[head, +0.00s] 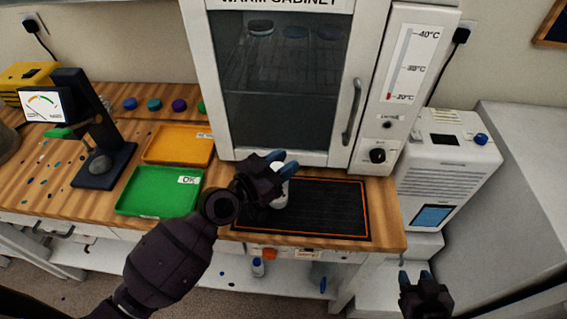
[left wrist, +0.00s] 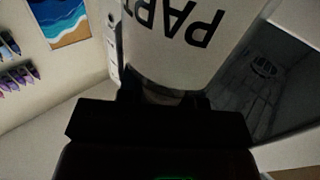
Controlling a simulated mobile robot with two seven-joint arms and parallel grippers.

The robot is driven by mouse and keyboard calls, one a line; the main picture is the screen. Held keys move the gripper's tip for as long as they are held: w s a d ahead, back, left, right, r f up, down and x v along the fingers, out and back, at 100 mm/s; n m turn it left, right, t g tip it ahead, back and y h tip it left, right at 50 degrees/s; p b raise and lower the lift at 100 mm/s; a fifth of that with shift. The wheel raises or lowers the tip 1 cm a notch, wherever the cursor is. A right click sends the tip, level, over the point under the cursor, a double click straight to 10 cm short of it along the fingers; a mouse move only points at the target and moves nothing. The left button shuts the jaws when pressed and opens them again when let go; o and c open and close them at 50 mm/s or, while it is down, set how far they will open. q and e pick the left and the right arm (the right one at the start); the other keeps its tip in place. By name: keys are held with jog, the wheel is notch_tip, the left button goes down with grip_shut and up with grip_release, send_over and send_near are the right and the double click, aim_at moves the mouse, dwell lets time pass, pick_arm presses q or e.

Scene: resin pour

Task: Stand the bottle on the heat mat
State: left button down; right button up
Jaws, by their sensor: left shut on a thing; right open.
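My left gripper (head: 274,172) is shut on a white bottle (head: 281,196) at the left end of the heat mat. The bottle also shows close up in the left wrist view (left wrist: 185,45), with black "PART" lettering. The heat mat (head: 330,205) is a black ribbed rectangle with an orange border, on the wooden bench in front of the cabinet. The bottle looks about upright over the mat's left part; my gripper hides part of it, and I cannot tell whether its base touches the mat. My right gripper (head: 418,279) is open and empty, low at the right, off the bench.
The warm cabinet (head: 283,85) with its door shut stands right behind the mat. A green OK tray (head: 160,191), an orange tray (head: 180,146) and a dark gauge stand (head: 100,150) are to the left. A white machine (head: 445,165) stands at the right. The mat's right part is bare.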

pick_arm(q)
jog(key=shift+r, duration=0.1)
jog(key=shift+f, duration=0.2)
jog(key=c, duration=0.9)
grip_release()
jog(key=shift+o, duration=0.6)
jog(key=shift+r, duration=0.25)
jog(key=b+v, duration=0.2)
jog(key=v, duration=1)
jog(key=shift+b, duration=0.3)
pick_arm(e)
jog(key=shift+s+d+f, duration=0.1)
jog(key=shift+s+f, duration=0.15)
jog(key=shift+f, duration=0.6)
jog(key=shift+s+f, duration=0.25)
jog(key=shift+f, duration=0.55)
